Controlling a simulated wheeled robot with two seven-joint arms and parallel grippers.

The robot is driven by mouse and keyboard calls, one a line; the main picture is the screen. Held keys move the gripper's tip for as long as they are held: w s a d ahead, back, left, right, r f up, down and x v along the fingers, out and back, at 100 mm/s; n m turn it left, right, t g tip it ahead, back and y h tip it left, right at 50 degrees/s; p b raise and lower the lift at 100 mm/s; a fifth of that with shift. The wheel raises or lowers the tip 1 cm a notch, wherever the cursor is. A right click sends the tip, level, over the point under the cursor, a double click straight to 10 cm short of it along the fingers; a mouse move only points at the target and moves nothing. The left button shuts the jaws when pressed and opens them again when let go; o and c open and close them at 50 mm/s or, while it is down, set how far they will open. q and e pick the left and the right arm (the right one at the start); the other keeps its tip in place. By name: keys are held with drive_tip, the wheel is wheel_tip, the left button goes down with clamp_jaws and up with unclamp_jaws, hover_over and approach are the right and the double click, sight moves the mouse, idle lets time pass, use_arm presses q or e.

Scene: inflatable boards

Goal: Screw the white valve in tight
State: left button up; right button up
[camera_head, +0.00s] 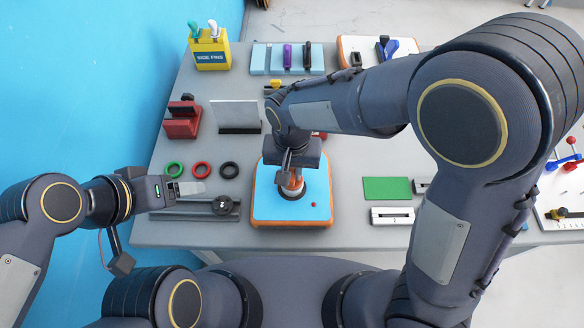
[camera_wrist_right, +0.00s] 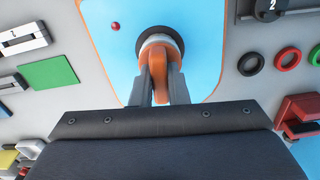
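The valve shows an orange upright grip (camera_wrist_right: 158,82) rising from a pale whitish collar (camera_wrist_right: 160,40) in the right wrist view. It sits on a light-blue board with an orange rim (camera_head: 262,205), which also shows in the wrist view (camera_wrist_right: 208,45). My right gripper (camera_wrist_right: 161,85) points down over the board, with one finger on each side of the orange grip, seemingly pressed against it. In the head view my right wrist hides most of the valve, and its orange part (camera_head: 294,186) shows below. My left gripper (camera_head: 188,189) is apart from the board; its finger gap is not clear.
A small red ball (camera_head: 313,205) is on the board. A green plate (camera_head: 387,189) and white slider (camera_head: 392,216) lie right. A yellow box (camera_head: 211,54) stands back left.

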sight(292, 171)
clamp_jaws()
drive_tip(key=shift+r+m+p, duration=0.1)
drive_tip(key=shift+m+p, duration=0.25)
drive_tip(key=shift+m, duration=1.35)
drive_tip(key=shift+m+p, duration=0.65)
drive_tip(key=shift+m, duration=0.25)
drive_tip(key=shift+r+p, duration=1.1)
drive_tip(key=shift+r, duration=1.3)
